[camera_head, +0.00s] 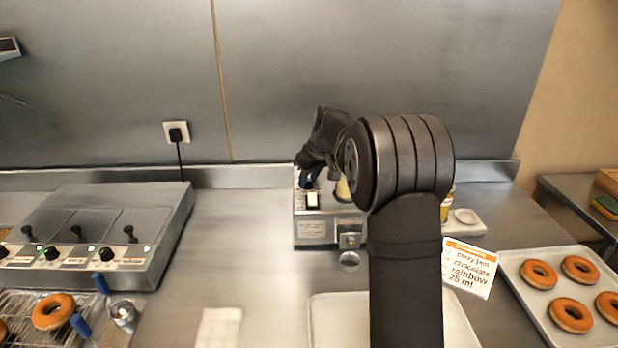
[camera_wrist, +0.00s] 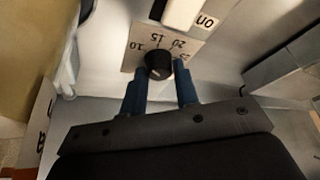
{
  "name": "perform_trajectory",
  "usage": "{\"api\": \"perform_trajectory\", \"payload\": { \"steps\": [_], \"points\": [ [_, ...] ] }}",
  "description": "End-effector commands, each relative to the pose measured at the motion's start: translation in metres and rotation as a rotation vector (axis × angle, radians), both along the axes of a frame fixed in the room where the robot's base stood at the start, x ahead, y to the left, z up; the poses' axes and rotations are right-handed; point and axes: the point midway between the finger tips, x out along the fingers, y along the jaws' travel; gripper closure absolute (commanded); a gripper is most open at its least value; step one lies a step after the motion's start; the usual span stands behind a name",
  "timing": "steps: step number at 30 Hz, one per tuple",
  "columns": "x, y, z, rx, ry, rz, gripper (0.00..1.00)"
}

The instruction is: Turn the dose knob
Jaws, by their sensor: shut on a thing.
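The dose knob (camera_wrist: 158,62) is a small black round knob on a pale dial plate (camera_wrist: 136,57) marked 10, 15, 20 and a partly covered number. My gripper (camera_wrist: 160,76) has its two blue fingers on either side of the knob, shut on it. The knob's pointer setting is not clear. In the head view my gripper (camera_head: 309,180) reaches down onto the top of the dispenser box (camera_head: 315,231), beside a white switch (camera_head: 313,201). The white switch (camera_wrist: 182,12) also shows in the wrist view, beside an "ON" label.
A tray of donuts (camera_head: 535,309) lies at right, and a pale tray (camera_head: 325,322) stands in front, partly behind my arm. A control unit (camera_head: 100,235) with levers stands at left. Bare counter (camera_head: 235,250) lies between.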

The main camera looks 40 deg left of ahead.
Motion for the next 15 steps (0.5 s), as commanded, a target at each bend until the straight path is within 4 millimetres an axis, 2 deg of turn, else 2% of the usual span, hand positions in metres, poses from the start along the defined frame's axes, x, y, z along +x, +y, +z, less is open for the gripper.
{"api": "perform_trajectory", "payload": {
  "steps": [1, 4, 15],
  "points": [
    [-0.0003, 0.0003, 0.0, 0.0, 0.001, 0.0, 0.68],
    [-0.0002, 0.0002, 0.0, 0.0, 0.001, 0.0, 0.5],
    [0.0, -0.0019, 0.0057, 0.002, -0.002, 0.001, 0.5]
  ]
}}
